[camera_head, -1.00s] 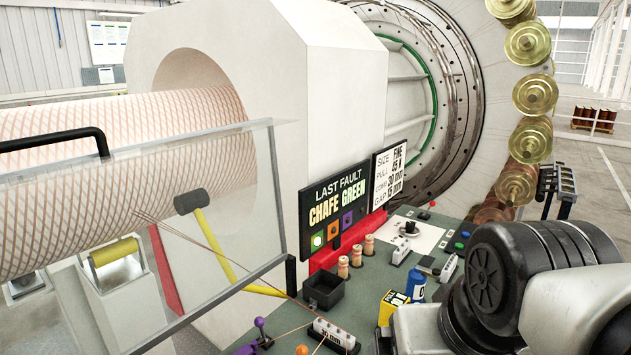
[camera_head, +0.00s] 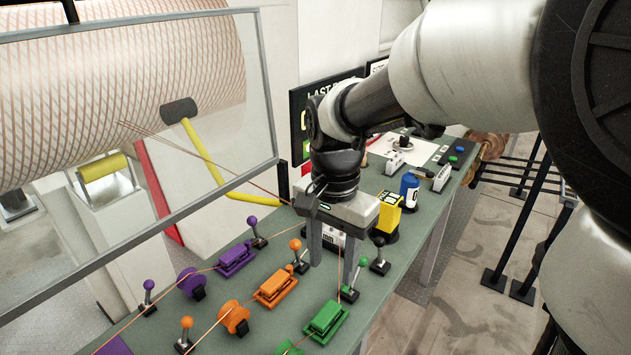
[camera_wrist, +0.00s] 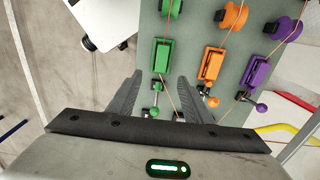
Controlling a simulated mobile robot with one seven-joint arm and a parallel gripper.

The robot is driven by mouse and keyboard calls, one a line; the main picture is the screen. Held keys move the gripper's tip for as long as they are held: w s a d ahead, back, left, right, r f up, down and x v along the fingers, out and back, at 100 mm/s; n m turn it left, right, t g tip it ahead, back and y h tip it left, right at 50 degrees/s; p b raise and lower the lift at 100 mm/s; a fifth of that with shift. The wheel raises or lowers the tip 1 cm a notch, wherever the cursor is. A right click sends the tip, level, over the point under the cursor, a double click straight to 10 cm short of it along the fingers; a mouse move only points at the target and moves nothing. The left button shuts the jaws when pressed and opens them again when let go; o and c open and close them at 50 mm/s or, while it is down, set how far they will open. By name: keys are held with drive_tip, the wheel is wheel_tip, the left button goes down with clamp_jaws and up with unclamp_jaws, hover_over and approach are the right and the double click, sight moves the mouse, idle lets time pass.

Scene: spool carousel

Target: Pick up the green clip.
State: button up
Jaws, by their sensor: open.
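The green clip (camera_head: 326,320) is a small green block on an orange thread, near the front edge of the grey-green bench. In the wrist view the green clip (camera_wrist: 162,56) lies just beyond the fingertips. My gripper (camera_head: 333,262) points down above the bench, its fingers apart and empty, behind the clip in the head view. In the wrist view my gripper (camera_wrist: 161,82) has a green-knobbed lever (camera_wrist: 154,112) showing between its fingers. I cannot tell the exact height of the fingertips above the bench.
An orange clip (camera_head: 275,285) and a purple clip (camera_head: 236,258) sit in a row beside the green one. Levers with coloured knobs, such as a purple lever (camera_head: 149,289), stand between them. A yellow box (camera_head: 389,213) and a blue bottle (camera_head: 409,188) stand behind.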

hover_over(327, 313)
drive_tip(key=f, duration=0.8)
drive_tip(key=shift+d+f+b, duration=0.15)
drive_tip(key=shift+d+b, duration=0.1)
drive_tip(key=shift+b, duration=0.05)
drive_tip(key=f, duration=0.5)
drive_tip(key=shift+a+f, duration=0.1)
drive_tip(key=shift+a, duration=0.15)
clamp_jaws()
